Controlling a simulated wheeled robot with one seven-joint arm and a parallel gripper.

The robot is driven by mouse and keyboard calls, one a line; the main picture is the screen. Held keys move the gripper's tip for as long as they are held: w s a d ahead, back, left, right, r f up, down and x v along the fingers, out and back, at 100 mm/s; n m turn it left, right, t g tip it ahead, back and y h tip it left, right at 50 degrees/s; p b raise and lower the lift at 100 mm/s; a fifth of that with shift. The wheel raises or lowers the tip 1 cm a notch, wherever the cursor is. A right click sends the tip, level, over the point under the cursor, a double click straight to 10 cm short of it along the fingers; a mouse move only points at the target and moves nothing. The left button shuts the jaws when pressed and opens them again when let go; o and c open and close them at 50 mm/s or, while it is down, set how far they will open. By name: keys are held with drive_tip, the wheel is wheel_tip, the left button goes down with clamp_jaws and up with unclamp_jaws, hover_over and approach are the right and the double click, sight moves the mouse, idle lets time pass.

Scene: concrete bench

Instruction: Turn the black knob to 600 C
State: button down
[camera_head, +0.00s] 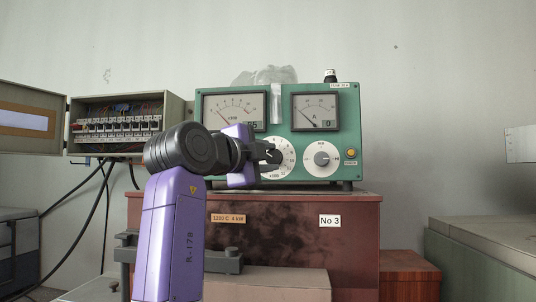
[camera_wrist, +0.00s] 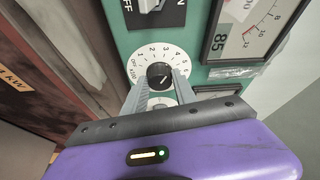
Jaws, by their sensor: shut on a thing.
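The black knob (camera_wrist: 160,74) sits at the centre of a round white dial (camera_wrist: 145,54) on the green panel. In the wrist view the dial shows OFF and numbers from 1 up to about 6 along its visible edge. A small light mark shows on the knob's face, but I cannot read its setting surely. My gripper (camera_wrist: 160,86) has one finger on each side of the knob and is shut on it. In the head view the knob (camera_head: 272,156) is partly hidden by my fingers, and my wrist covers the dial's left part.
The green instrument box (camera_head: 285,100) carries two needle meters and a second white dial with a grey knob (camera_head: 321,158). It stands on a reddish-brown case (camera_head: 290,235). An open fuse box (camera_head: 120,122) with hanging cables is at left.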

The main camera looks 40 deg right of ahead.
drive_tip(key=m+p, duration=0.1)
drive_tip(key=m+y, duration=0.1)
drive_tip(key=m, duration=0.1)
drive_tip(key=m+y+p, duration=0.1)
drive_tip(key=shift+d+r+m+p, duration=0.1)
drive_tip(key=shift+r+m+p, duration=0.2)
drive_tip(key=shift+m, duration=0.1)
drive_tip(key=m+y+p, duration=0.1)
drive_tip(key=m, duration=0.1)
drive_tip(key=m+y+p, duration=0.1)
drive_tip(key=m, duration=0.1)
drive_tip(key=shift+s+t, duration=0.2)
drive_tip(key=shift+t, duration=0.2)
drive_tip(key=c, duration=1)
unclamp_jaws()
drive_tip(key=shift+d, duration=0.1)
drive_tip(key=shift+r, duration=0.1)
drive_tip(key=v, duration=0.7)
drive_tip(key=shift+s+a, duration=0.2)
drive_tip(key=shift+a, duration=0.15)
drive_tip(key=shift+r, duration=0.15)
